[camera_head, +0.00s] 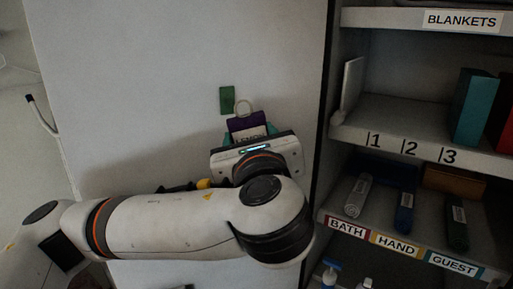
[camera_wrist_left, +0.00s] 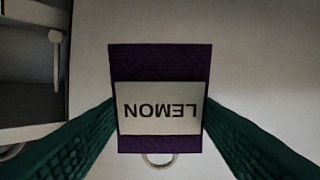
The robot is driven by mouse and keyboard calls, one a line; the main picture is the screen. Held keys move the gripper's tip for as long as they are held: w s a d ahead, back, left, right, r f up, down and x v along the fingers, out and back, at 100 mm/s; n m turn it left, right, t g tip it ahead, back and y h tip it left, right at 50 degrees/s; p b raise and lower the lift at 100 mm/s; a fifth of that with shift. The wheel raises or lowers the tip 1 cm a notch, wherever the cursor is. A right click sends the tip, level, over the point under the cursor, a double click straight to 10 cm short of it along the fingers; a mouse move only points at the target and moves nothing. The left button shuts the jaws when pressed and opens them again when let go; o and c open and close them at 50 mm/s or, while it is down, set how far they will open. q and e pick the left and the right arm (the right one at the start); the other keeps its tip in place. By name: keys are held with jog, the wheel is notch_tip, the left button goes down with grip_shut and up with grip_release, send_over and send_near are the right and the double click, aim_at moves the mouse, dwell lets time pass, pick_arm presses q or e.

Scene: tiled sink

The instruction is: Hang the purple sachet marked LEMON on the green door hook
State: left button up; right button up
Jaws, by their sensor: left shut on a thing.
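The purple sachet (camera_head: 237,124) carries a white label reading LEMON and has a pale ring loop (camera_head: 244,107) on top. My left gripper (camera_head: 246,133) is shut on it, with a teal finger at each side. In the left wrist view the sachet (camera_wrist_left: 160,63) appears upside down between the fingers (camera_wrist_left: 160,112), its loop (camera_wrist_left: 159,160) at the bottom. The green door hook (camera_head: 227,99) is on the pale door panel, just left of the loop. The loop looks apart from the hook; depth between them is unclear. The hook does not show in the wrist view. My right gripper is not in view.
The pale door panel (camera_head: 150,80) is bare around the hook.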

pick_arm(q)
jog(key=shift+w+a, duration=0.1)
jog(key=shift+a, duration=0.1)
jog(key=shift+w, duration=0.15)
jog(key=shift+w+a, duration=0.15)
jog(key=shift+w, duration=0.75)
jog(key=shift+w+a+f+p, duration=0.1)
jog(key=shift+w+a+p, duration=0.25)
jog(key=shift+w, duration=0.25)
jog(key=shift+w+a+f+b, duration=0.2)
jog(key=shift+w+f+b, duration=0.25)
jog(key=shift+w, duration=0.25)
jog(key=shift+f, duration=0.1)
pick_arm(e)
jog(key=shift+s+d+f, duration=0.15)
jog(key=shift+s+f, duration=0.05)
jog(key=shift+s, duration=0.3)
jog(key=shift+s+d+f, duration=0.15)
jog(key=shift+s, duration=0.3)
pick_arm(q)
jog(key=shift+f, duration=0.15)
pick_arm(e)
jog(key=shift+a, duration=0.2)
